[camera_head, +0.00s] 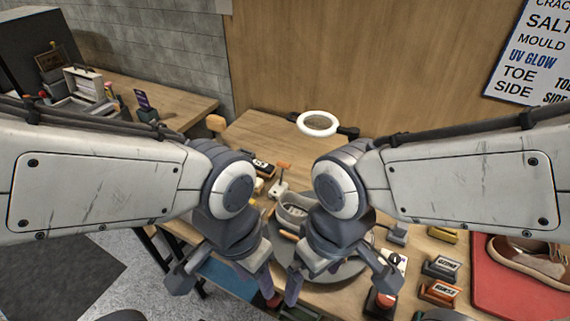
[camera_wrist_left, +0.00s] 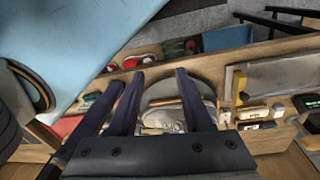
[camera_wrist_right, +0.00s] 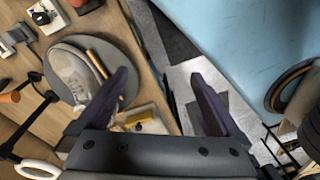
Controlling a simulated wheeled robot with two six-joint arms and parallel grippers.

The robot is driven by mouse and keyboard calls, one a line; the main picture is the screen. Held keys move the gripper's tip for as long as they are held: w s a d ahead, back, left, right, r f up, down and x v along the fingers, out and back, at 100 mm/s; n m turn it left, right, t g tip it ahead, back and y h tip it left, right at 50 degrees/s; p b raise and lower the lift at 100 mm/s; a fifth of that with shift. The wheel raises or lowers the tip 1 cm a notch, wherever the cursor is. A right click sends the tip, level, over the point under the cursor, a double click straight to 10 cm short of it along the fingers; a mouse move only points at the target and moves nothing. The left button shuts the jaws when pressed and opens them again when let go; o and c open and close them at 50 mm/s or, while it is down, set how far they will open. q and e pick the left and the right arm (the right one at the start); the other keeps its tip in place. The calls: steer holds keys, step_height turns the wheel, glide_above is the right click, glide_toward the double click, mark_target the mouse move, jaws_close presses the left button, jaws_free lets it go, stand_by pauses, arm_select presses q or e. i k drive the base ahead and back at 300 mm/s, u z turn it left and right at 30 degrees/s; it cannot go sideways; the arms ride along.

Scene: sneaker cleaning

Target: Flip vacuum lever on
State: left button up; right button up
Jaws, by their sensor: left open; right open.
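A small pale lever-like fixture with an orange handle (camera_head: 281,178) stands on the bench between my arms in the head view. A grey box-shaped switch (camera_head: 397,233) sits right of the turntable; a grey switch also shows in the right wrist view (camera_wrist_right: 17,36). No readable label tells me which one is the vacuum lever. My left gripper (camera_head: 226,282) is open and empty at the bench's front edge. My right gripper (camera_head: 338,282) is open and empty over the front of the turntable (camera_head: 350,272). Neither touches a lever.
A light sneaker (camera_wrist_right: 72,72) lies on the turntable. A red button (camera_head: 380,302) and labelled blocks (camera_head: 440,268) stand at right, beside a red mat (camera_head: 500,300) with a brown shoe (camera_head: 530,258). A white ring lamp (camera_head: 317,123) is at the back.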

mark_target(284, 165)
steer(key=z, duration=0.05)
steer(key=k, duration=0.55)
steer(key=u, duration=0.55)
steer(key=i, duration=1.4)
steer(key=z, duration=0.8)
